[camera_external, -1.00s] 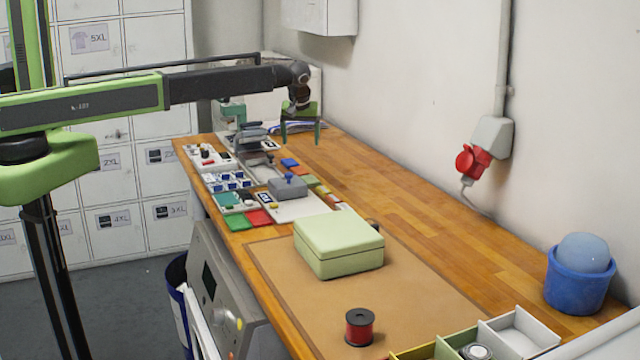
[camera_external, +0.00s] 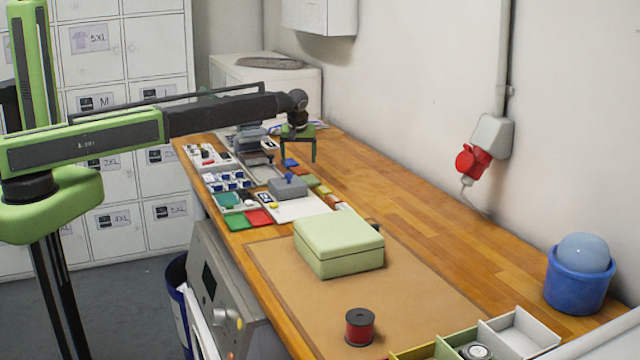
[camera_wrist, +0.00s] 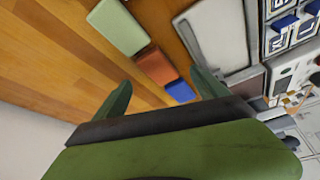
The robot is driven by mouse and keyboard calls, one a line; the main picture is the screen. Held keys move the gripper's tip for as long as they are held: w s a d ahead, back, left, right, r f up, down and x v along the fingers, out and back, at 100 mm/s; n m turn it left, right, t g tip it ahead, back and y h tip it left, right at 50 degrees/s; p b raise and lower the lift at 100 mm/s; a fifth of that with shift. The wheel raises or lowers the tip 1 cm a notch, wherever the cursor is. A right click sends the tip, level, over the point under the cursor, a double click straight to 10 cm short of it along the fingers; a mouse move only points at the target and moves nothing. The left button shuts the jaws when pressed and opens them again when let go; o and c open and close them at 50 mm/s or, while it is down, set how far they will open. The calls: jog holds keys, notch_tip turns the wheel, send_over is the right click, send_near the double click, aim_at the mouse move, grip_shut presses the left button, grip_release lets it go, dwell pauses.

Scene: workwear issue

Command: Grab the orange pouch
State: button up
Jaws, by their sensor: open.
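An orange-brown flat piece (camera_wrist: 157,68) lies on the wooden table in a row, between a pale green one (camera_wrist: 118,27) and a blue one (camera_wrist: 180,92). It looks like the orange pouch. In the external view this row runs along the middle of the table, with the blue piece (camera_external: 290,163) at its far end; the orange one there is too small to tell clearly. My gripper (camera_external: 299,160) hangs above the far end of the row, pointing down, fingers apart and empty. In the wrist view my gripper (camera_wrist: 160,82) has the orange-brown and blue pieces between and ahead of its fingertips.
A pale green box (camera_external: 338,247) and a red spool (camera_external: 360,327) stand on a brown mat nearer the camera. A grey stamp-like block (camera_external: 287,187) and several small trays lie left of the row. The wood to the right is clear up to the blue tub (camera_external: 578,285).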

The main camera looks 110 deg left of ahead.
aim_at(299, 170)
jog(key=shift+a+f, duration=0.1)
jog(key=shift+f, duration=0.15)
jog(key=b+x, duration=0.4)
jog(key=x, duration=0.1)
jog(key=shift+a+b, duration=0.25)
jog(key=shift+b, duration=0.05)
jog(key=shift+r, duration=0.2)
jog(key=c, duration=1.6)
